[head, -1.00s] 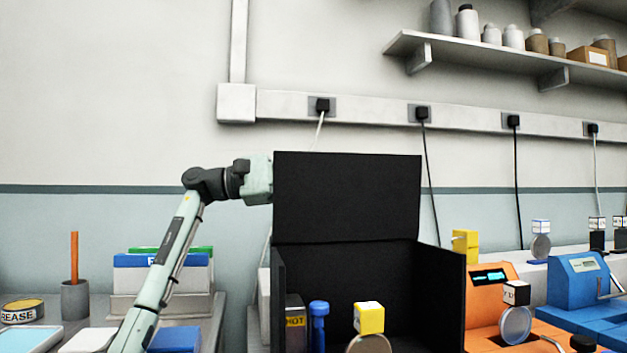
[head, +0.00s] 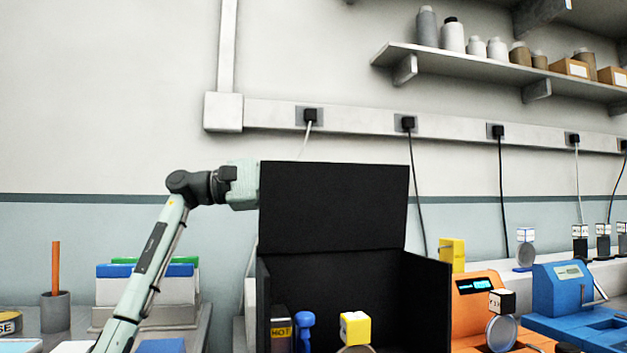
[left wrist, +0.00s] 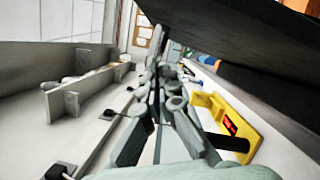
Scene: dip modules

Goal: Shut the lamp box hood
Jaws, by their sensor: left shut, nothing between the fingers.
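The lamp box (head: 432,300) is a black open-fronted box. Its hood (head: 335,208), a flat black panel, stands raised at the top, with the box interior open below it. My left arm comes in from the left, and its gripper body is at the hood's left edge. The fingers are hidden behind the hood in the head view. In the left wrist view my left gripper (left wrist: 158,80) is shut and empty, and the hood (left wrist: 230,40) is a dark panel above and to the right of it. I cannot tell whether they touch. My right gripper is not in view.
A HOT-marked container (head: 281,330), a blue item (head: 304,330) and a yellow cube (head: 355,328) stand at the box's front. An orange device (head: 476,305) is to its right. A yellow bracket (left wrist: 235,125) is close to my left gripper. A shelf (head: 480,68) hangs upper right.

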